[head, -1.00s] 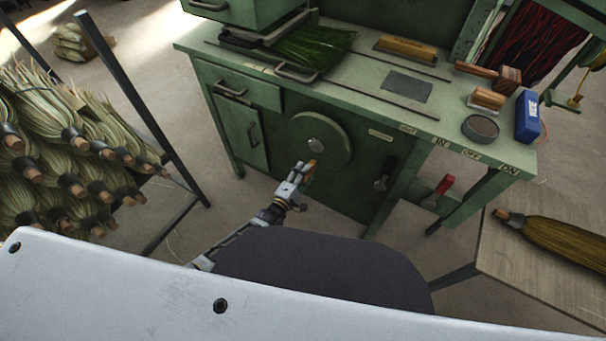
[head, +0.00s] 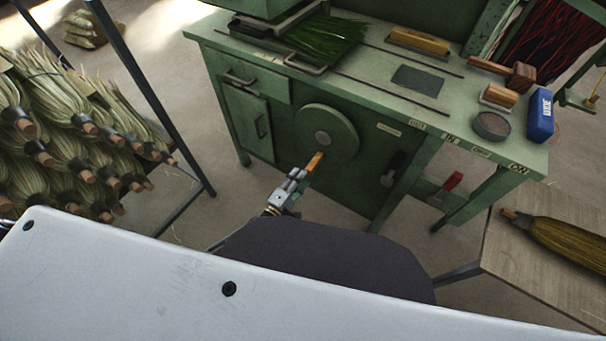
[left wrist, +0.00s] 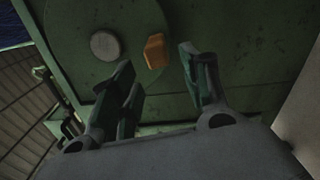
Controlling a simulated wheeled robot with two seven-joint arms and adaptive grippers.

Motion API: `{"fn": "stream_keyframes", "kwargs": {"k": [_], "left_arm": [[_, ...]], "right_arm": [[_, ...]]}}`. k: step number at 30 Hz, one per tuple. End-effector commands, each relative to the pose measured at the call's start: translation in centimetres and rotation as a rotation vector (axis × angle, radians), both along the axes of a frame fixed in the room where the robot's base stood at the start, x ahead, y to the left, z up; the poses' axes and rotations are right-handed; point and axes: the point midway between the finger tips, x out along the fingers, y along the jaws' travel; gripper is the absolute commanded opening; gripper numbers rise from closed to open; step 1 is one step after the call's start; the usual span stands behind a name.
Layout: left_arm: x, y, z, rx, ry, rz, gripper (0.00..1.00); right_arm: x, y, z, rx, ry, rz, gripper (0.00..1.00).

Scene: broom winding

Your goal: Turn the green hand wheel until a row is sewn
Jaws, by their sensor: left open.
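The green hand wheel (head: 326,136) is a round disc with a grey hub on the front of the green machine cabinet. Its orange-brown handle (head: 314,162) sticks out at the lower rim. In the left wrist view the wheel (left wrist: 75,50) is at the upper left and the handle (left wrist: 155,51) shows just beyond the fingers. My left gripper (head: 298,178) is just below and in front of the handle. In the left wrist view the left gripper (left wrist: 160,85) is open, with the handle beyond and between its fingertips, seemingly not clasped. My right gripper is in neither view.
The green bench top (head: 370,98) carries green bristles (head: 325,42), brushes and a blue box (head: 540,115). A rack of brooms (head: 75,150) stands left; a table with a broom (head: 570,243) stands right.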

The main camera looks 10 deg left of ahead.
Motion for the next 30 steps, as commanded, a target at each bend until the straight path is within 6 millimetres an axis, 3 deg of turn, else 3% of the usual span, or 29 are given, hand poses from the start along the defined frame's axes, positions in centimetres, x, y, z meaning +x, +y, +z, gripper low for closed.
{"fn": "stream_keyframes", "kwargs": {"k": [12, 30], "left_arm": [[-3.8, 1.4, 0.0, 0.001, 0.001, 0.000, 0.46], [-4.5, 1.6, -0.1, 0.000, 0.001, 0.000, 0.46]], "right_arm": [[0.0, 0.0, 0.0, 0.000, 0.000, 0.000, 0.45], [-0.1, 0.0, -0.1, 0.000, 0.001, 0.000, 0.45]]}}
